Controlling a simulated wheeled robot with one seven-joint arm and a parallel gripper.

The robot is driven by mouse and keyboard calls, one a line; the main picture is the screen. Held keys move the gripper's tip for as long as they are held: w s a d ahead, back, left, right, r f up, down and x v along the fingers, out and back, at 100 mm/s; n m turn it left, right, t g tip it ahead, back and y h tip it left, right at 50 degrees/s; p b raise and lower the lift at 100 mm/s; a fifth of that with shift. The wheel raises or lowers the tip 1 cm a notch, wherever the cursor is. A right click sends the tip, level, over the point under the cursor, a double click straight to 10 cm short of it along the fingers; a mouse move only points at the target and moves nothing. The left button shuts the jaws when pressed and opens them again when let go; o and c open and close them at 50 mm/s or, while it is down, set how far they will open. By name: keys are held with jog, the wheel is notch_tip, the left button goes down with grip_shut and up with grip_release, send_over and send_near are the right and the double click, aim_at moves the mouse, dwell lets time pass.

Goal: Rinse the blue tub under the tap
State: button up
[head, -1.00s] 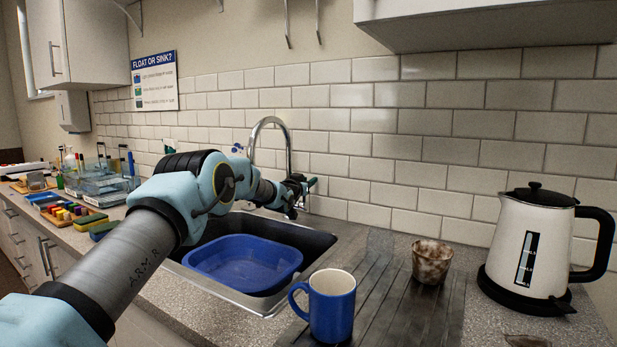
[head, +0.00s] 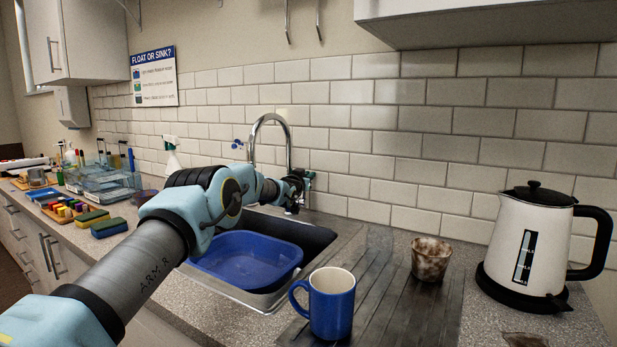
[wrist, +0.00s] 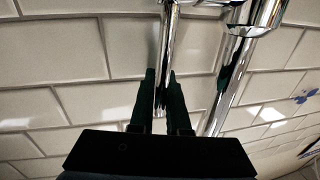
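The blue tub (head: 245,258) sits in the sink in the head view, partly behind my arm. The chrome tap (head: 288,140) stands behind the sink with its spout arched over it. My gripper (head: 297,190) is up beside the tap, above and behind the tub. In the wrist view my gripper's two dark fingers (wrist: 162,98) stand close on either side of a thin chrome rod (wrist: 166,35) of the tap. I cannot tell whether they press on it. A thicker chrome pipe (wrist: 228,90) runs to the right. No water stream is visible.
A blue mug (head: 331,305) and a mottled pot (head: 431,260) stand on the drainer right of the sink. A white kettle (head: 530,240) is farther right. Sponges (head: 109,228), a spray bottle (head: 172,160) and clear trays (head: 100,182) are on the left counter.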

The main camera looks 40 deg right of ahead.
grip_shut()
dwell(0.8)
jog(key=shift+a+f+b, duration=0.1)
jog(key=shift+f+b, duration=0.1)
jog(key=shift+b, duration=0.75)
jog(key=b, duration=0.1)
jog(key=a+h+b, duration=0.1)
jog(key=b, duration=0.1)
jog(key=shift+s+r+t, duration=0.2)
jog(key=shift+r+t, duration=0.2)
jog(key=o, duration=0.6)
grip_release()
jog(key=shift+a, duration=0.1)
